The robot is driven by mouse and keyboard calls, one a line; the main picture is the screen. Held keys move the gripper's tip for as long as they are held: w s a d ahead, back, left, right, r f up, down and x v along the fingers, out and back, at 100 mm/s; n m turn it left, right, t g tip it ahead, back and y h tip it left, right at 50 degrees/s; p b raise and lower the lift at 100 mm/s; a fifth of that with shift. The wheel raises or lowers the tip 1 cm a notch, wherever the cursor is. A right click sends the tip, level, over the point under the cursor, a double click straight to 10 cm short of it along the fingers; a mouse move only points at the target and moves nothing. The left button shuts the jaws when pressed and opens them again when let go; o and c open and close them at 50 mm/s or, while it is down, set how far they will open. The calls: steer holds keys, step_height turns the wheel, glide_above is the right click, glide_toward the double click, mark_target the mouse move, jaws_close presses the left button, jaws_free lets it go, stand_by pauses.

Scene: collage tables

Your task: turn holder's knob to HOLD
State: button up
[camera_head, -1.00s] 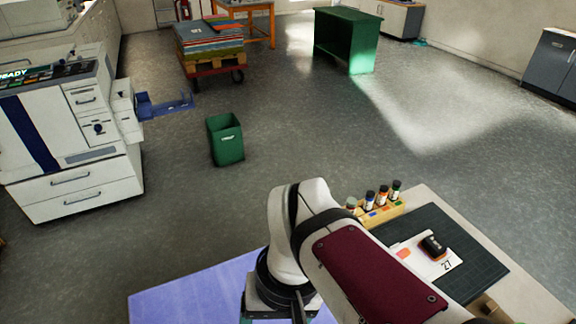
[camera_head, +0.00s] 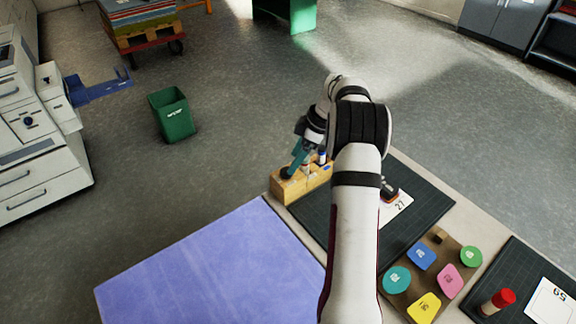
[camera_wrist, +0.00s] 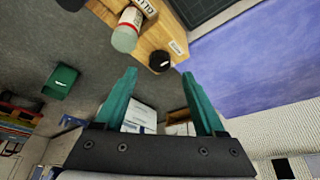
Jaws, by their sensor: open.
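The wooden holder (camera_head: 288,190) stands at the table's far left corner. In the wrist view its wood (camera_wrist: 152,38) shows at the top, with a round black knob (camera_wrist: 160,61) on its face and a small white label (camera_wrist: 176,47) beside the knob. I cannot read the knob's setting or the label. My gripper (camera_wrist: 158,75) has its two teal fingers spread and empty. In the picture the knob lies between the fingertips; whether they touch it I cannot tell. In the head view my gripper (camera_head: 291,169) is at the holder's left end.
A pale-capped bottle (camera_wrist: 125,38) sits in the holder near the knob. A dark mat (camera_head: 312,215) with a numbered card (camera_head: 397,208) lies beside the holder. A brown board (camera_head: 440,262) holds several coloured pieces. A red-capped marker (camera_head: 498,301) stands at right. A lavender surface (camera_head: 215,265) is clear.

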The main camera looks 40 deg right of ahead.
mark_target(286, 173)
steer(key=shift+x, duration=2.35)
jaws_close()
